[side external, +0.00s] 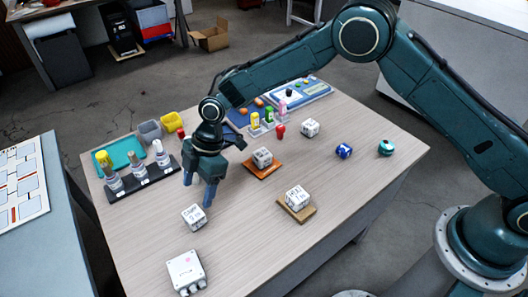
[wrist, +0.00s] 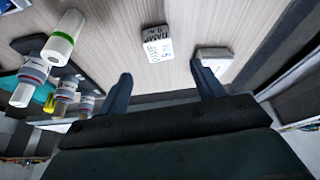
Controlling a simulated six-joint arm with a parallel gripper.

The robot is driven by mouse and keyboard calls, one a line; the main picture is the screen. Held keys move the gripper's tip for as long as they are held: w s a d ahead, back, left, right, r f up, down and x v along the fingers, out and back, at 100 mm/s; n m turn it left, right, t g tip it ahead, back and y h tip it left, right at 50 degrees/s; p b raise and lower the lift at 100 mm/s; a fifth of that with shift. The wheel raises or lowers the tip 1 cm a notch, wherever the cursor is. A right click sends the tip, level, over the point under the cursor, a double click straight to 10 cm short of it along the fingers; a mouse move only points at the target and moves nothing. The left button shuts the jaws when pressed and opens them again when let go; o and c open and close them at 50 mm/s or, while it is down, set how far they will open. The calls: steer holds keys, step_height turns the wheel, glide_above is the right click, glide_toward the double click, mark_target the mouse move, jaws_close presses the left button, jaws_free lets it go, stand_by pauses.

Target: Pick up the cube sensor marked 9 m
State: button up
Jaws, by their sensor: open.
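My gripper (side external: 198,192) is open and empty above the front left of the table. In the wrist view its two fingers (wrist: 160,70) stand apart. A white cube with dark print (side external: 193,216) sits just below the fingertips. The wrist view shows a printed white cube (wrist: 158,45) ahead of the gap; its number is too blurred to read surely. Another white cube (side external: 297,197) sits on a tan wooden pad, a greyish cube (side external: 262,157) on an orange-brown pad, and a further white cube (side external: 310,128) farther back. I cannot tell which is marked 9 m.
A white box (side external: 187,272) lies at the front edge. A dark rack (side external: 140,182) with several bottles stands left of my gripper; the bottles also show in the wrist view (wrist: 64,38). The front middle is clear.

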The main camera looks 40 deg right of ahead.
mark_target(192, 214)
steer(key=shift+x, duration=2.2)
steer(key=shift+a+f, duration=0.1)
steer(key=shift+x, duration=2.5)
steer(key=c, duration=1.1)
